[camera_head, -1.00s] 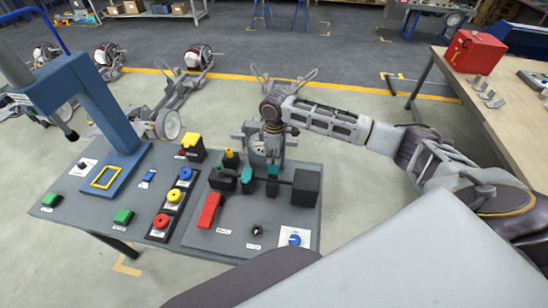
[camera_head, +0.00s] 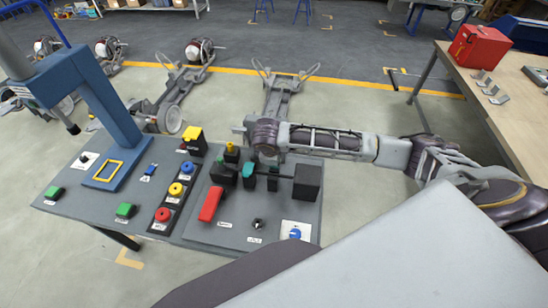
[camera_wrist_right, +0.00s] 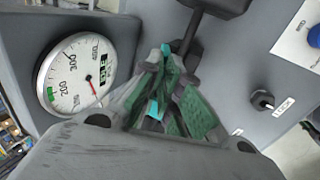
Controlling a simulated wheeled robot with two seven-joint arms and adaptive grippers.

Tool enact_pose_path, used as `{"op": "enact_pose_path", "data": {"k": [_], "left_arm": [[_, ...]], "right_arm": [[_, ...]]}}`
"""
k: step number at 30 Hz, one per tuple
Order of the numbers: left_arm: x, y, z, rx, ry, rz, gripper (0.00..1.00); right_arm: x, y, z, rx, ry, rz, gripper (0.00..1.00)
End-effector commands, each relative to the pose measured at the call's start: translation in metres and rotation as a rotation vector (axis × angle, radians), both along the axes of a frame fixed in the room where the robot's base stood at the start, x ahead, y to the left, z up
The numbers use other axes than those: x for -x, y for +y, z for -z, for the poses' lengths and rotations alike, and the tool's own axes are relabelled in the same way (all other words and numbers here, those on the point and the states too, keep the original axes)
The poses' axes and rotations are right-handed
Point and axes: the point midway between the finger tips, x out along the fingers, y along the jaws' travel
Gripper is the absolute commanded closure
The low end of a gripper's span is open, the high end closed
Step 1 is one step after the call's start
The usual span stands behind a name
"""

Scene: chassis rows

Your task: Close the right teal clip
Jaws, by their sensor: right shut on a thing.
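The right teal clip (camera_head: 273,171) sits on a thin dark bar between two dark blocks on the grey panel. My right gripper (camera_head: 268,160) is directly above it, pointing down. In the right wrist view, the green-padded fingers of my right gripper (camera_wrist_right: 175,100) are shut around the clip, and bright teal pieces of the right clip (camera_wrist_right: 154,107) show between them. Much of the clip is hidden by the fingers, so I cannot tell whether it is closed. The left teal clip (camera_head: 248,171) stands close to the left on the same bar. My left gripper is not in view.
The right dark block (camera_head: 307,181) stands close to the right of the clip. A red handle (camera_head: 210,204), black knob (camera_head: 257,223) and blue knob (camera_head: 295,233) are in front. A round gauge (camera_wrist_right: 76,75) is beside the fingers. A blue press (camera_head: 105,115) stands at left.

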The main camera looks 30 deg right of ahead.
Motion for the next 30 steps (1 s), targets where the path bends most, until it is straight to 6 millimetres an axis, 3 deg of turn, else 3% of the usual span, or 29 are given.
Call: {"op": "enact_pose_path", "data": {"k": [30], "left_arm": [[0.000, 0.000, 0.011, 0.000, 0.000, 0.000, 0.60]], "right_arm": [[0.027, 0.021, 0.023, 0.272, -0.364, -0.002, 1.00]]}}
